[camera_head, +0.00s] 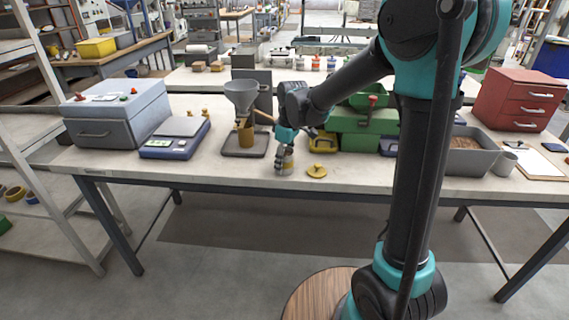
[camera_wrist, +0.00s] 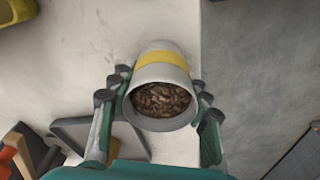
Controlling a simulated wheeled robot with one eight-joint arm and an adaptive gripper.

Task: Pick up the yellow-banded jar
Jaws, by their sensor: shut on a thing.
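The yellow-banded jar (camera_wrist: 161,58) shows in the wrist view as a pale, open-topped jar with a yellow band, filled with brown pellets. It also shows small in the head view (camera_head: 288,162), near the front edge of the table. My gripper (camera_wrist: 160,100) has a finger on each side of the jar and is shut on it. In the head view my gripper (camera_head: 286,148) points down at the jar and hides part of it. I cannot tell whether the jar touches the table.
A funnel (camera_head: 241,95) on a stand is to the left, beside a blue scale (camera_head: 175,140) and a grey box (camera_head: 116,113). A green box (camera_head: 362,125), a grey bin (camera_head: 458,158) and red drawers (camera_head: 518,98) are to the right.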

